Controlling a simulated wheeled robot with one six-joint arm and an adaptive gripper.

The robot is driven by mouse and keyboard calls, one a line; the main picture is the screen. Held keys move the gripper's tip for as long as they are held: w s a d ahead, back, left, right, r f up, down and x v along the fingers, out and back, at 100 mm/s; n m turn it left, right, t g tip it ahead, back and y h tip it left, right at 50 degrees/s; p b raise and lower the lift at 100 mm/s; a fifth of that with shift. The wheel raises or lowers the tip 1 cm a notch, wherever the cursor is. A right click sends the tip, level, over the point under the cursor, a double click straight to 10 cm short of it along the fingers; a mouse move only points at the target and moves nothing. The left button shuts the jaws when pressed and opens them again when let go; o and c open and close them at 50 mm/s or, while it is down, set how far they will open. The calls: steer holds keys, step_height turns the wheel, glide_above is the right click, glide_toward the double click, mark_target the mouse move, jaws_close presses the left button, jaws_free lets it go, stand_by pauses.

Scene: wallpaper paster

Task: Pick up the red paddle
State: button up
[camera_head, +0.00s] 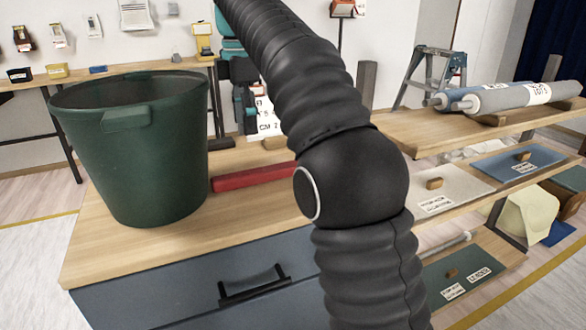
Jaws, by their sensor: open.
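A long flat red object (250,178), which looks like the red paddle, lies on the light wooden top (240,222) of a blue-grey cabinet. Its right end is hidden behind my dark ribbed arm, so I cannot see its whole shape. Its left end is close to the large green bucket. My arm crosses the picture from the top to the bottom, in front of the worktop. My gripper is out of view, so I cannot tell how it sits relative to the red object.
The tall green bucket (130,150) stands left on the cabinet top. The front wood is bare. A shelf unit (425,130) on the right holds wallpaper rolls (510,97) and panels. A stepladder (432,75) and a wall table (35,83) stand behind.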

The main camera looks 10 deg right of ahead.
steer(key=b, duration=0.1)
glide_above(248, 172)
steer(key=f, duration=0.6)
steer(key=shift+w+d+f, duration=0.2)
steer(key=shift+w+f, duration=0.05)
steer(key=shift+s+a+f+b, duration=0.1)
steer(key=shift+f+b, duration=0.35)
steer(key=shift+f, duration=0.9)
steer(key=shift+s+a+f+b, duration=0.1)
steer(key=shift+f+b, duration=0.3)
steer(key=shift+f, duration=0.9)
jaws_close()
